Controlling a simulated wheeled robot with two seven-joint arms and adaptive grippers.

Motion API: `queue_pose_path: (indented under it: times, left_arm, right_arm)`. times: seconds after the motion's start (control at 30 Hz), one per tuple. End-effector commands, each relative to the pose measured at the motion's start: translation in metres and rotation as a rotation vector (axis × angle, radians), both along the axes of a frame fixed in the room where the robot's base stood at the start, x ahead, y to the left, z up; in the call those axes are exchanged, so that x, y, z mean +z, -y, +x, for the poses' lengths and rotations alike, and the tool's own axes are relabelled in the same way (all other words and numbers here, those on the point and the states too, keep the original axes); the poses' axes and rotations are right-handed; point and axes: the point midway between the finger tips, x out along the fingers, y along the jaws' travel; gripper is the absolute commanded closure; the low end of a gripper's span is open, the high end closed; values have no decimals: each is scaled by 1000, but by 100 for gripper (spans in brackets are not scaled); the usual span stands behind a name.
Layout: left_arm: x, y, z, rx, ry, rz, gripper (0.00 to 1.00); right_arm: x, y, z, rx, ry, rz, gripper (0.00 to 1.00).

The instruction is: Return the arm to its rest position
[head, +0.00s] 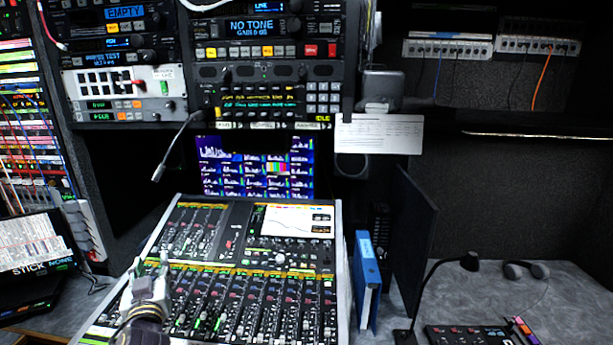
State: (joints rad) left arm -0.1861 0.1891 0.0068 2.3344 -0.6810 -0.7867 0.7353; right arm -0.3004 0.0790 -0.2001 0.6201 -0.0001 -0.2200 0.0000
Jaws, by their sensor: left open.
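My left gripper (150,268) is at the lower left of the head view, over the left side of the mixing console (232,262). Its fingers point away from me and it is open. I see nothing between the fingers. I cannot tell how far above the console's faders the gripper is. My right gripper is not in view.
A blue binder (366,275) stands right of the console. A desk lamp (437,270), headphones (526,270) and a small control panel (470,334) are on the grey desk at right. A gooseneck microphone (172,150) hangs over the console's back left. A laptop (36,246) is at left.

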Motion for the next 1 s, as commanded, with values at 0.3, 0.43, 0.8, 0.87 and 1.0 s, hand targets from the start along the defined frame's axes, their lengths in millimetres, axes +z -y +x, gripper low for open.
queue_pose_path:
  times: [0.3,0.43,0.8,0.87,1.0]
  left_arm:
    - [-128,36,-55,-57,-474,-78,60]
    - [-173,58,-88,-121,-671,-98,60]
    - [-246,115,-176,-338,-1074,-128,60]
    - [-251,122,-187,-368,-1114,-130,60]
    - [-261,134,-208,-428,-1191,-134,60]
  right_arm:
    - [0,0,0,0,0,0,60]
    - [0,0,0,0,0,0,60]
    - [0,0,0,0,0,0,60]
    - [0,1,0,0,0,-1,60]
    - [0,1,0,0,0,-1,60]
